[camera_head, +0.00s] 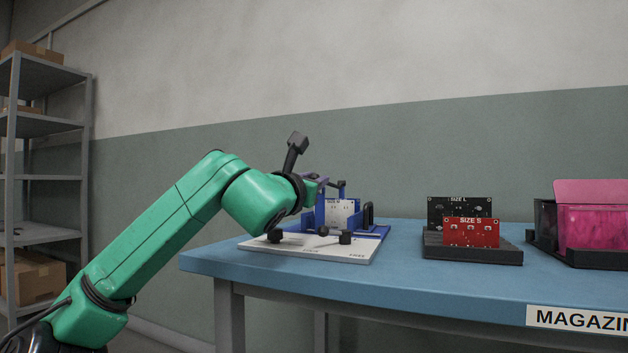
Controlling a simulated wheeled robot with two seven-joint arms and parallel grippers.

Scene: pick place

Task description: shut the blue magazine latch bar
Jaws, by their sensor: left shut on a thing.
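The blue magazine (372,230) stands on a pale board (345,254) on the blue table, with a white card marked with a size upright in it. My left arm comes in from the left, and my left gripper (319,184) is at the upper left of the magazine. It is shut on the blue latch bar (323,190), of which only a small part shows beside the fingers. The arm's wrist hides the magazine's left side. My right gripper is not in view.
A black rack (470,250) holds a black SIZE L board (460,207) and a red SIZE S board (471,233). A pink bin (592,228) stands at the far right. Black knobs (345,238) stick up from the pale board. The table (400,285) is clear in front.

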